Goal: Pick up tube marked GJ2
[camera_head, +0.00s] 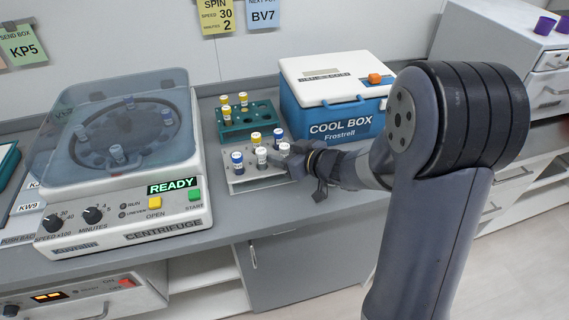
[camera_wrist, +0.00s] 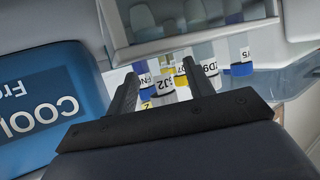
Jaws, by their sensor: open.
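A tube with a white label reading "J2", its first letter partly hidden (camera_wrist: 164,82), shows between the fingers of my gripper (camera_wrist: 160,70) in the wrist view. My gripper is open, with one finger on each side of this tube; I cannot tell whether either finger touches it. In the head view my gripper (camera_head: 287,163) is at the right end of a grey rack (camera_head: 247,184), beside a white-capped tube (camera_head: 285,148) that appears to be the same one. The fingers partly hide its lower part.
Blue-, white- and yellow-capped tubes stand close by in the rack. A green rack (camera_head: 238,130) with yellow-capped tubes is behind. The cool box (camera_head: 335,118) stands close at the back right. A lidded centrifuge (camera_head: 122,165) showing READY is at the left.

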